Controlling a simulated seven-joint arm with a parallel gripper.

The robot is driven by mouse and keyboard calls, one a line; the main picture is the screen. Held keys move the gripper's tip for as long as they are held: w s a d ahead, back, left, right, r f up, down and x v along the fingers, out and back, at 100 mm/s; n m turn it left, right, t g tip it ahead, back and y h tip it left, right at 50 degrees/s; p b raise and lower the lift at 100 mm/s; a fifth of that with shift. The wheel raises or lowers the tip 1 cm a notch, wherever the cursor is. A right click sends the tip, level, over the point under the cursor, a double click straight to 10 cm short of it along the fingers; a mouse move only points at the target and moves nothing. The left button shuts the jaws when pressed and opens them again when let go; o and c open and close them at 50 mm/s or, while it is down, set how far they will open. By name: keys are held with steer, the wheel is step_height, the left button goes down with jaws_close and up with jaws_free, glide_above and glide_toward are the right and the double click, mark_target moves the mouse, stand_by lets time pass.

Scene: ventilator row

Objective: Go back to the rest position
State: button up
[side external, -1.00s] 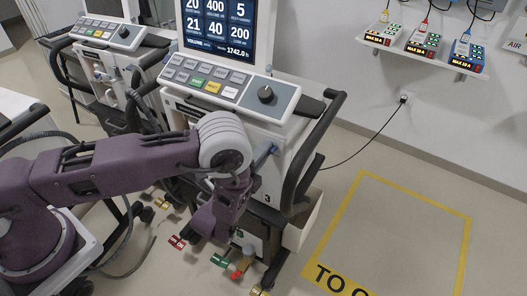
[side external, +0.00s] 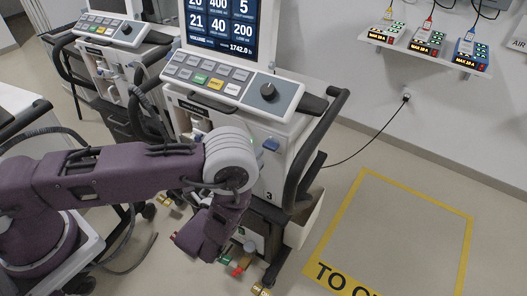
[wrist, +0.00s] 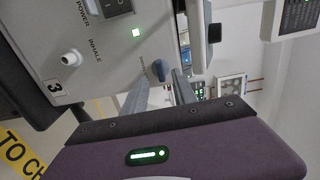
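Ventilator 3's grey front panel (wrist: 105,62) fills the upper left of the wrist view. Its body (side external: 292,140) stands in the middle of the side external view. A small blue part (side external: 271,144) sticks out from its front, and shows in the wrist view (wrist: 160,70) beyond the fingers. My gripper (wrist: 158,88) has two grey fingers apart with a gap between them and nothing visibly held. The blue part appears past this gap, not clasped. In the side external view the fingers are hidden by my purple arm and wrist.
A white inhale port (wrist: 70,57), power switch (wrist: 117,5) and lit green lamp (wrist: 136,32) are on the panel. A black handle (side external: 318,150) borders the ventilator at right. Another ventilator (side external: 105,60) stands left. A yellow floor outline (side external: 415,190) encloses clear floor. A shelf (side external: 425,47) holds small boxes.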

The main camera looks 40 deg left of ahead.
steer(key=shift+s+d, duration=0.1)
steer(key=shift+s, duration=0.7)
steer(key=shift+r, duration=0.1)
